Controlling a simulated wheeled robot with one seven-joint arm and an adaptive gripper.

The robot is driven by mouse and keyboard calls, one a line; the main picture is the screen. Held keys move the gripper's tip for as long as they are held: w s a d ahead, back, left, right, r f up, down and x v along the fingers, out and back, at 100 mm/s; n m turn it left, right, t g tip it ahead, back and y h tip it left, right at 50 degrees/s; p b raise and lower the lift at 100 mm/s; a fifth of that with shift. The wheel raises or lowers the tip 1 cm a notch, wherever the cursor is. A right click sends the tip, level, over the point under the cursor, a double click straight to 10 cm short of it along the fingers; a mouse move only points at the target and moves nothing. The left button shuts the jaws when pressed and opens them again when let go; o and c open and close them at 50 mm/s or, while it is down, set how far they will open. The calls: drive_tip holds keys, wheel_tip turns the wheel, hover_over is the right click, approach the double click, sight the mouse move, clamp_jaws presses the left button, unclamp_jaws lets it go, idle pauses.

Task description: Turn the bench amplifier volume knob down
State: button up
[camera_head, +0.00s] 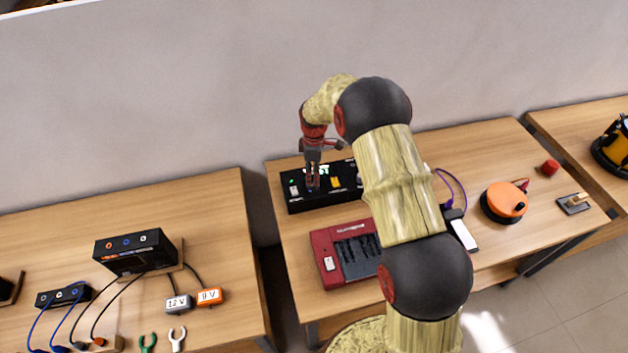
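My arm reaches over the middle table, and my gripper (312,186) points down at a long black box (322,203) near the wall. The box has small coloured lights or buttons on top, a yellow part (335,182), and white lettering partly covered by my gripper. The fingertips are at or just above the left half of the box top; I cannot tell if they touch it. The fingers look close together, but their gap is too small to judge. No volume knob can be made out clearly, and I cannot tell for sure which device is the amplifier. My arm hides the box's right end.
A red case (325,245) with dark slots lies in front of the black box. An orange round device (505,200), a red cap (549,167) and a small switch plate (574,203) are to the right. The left table holds another black box (150,262), cables and tags.

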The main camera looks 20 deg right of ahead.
wheel_tip(320, 180, up, 8)
drive_tip(key=shift+m, duration=0.3)
idle(0.5)
drive_tip(key=s+f+m+g, duration=0.1)
drive_tip(key=s+m, duration=0.4)
drive_tip(key=s, duration=0.2)
drive_tip(key=s+r+m+t+b, duration=0.2)
drive_tip(key=s+r, duration=0.4)
drive_tip(key=s, duration=0.4)
drive_tip(key=s+r+m+t+b, duration=0.2)
drive_tip(key=s+r, duration=0.5)
drive_tip(key=s, duration=0.4)
drive_tip(key=s+r+m+t+b, duration=0.2)
drive_tip(key=s+r+m, duration=0.2)
drive_tip(key=s, duration=0.6)
drive_tip(key=shift+s+r+t, duration=0.3)
drive_tip(key=shift+s+r, duration=0.05)
drive_tip(key=shift+r, duration=0.95)
